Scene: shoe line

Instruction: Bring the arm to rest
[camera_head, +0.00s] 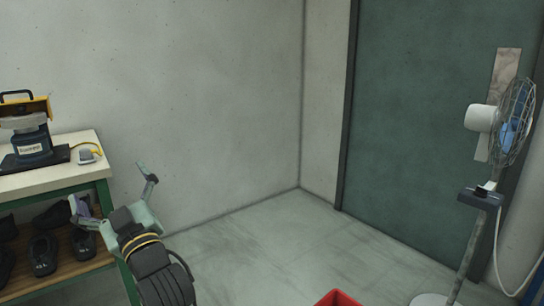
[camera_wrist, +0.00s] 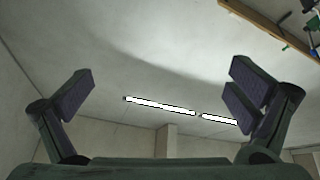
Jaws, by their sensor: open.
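My gripper (camera_head: 112,188) is raised in the lower left of the head view, in front of the grey wall and just right of the workbench. Its fingers are spread apart with nothing between them. In the wrist view my gripper (camera_wrist: 160,97) also shows open, with dark pads on both fingers. The lower part of my arm runs out of the head view at the bottom.
A workbench (camera_head: 85,172) with a machine (camera_head: 30,140) stands at the left, dark shoes (camera_head: 45,255) on its lower shelf. A red crate (camera_head: 338,299) shows at the bottom edge. A standing fan (camera_head: 483,118) is at the right by a green door (camera_head: 425,130). Floor between is clear.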

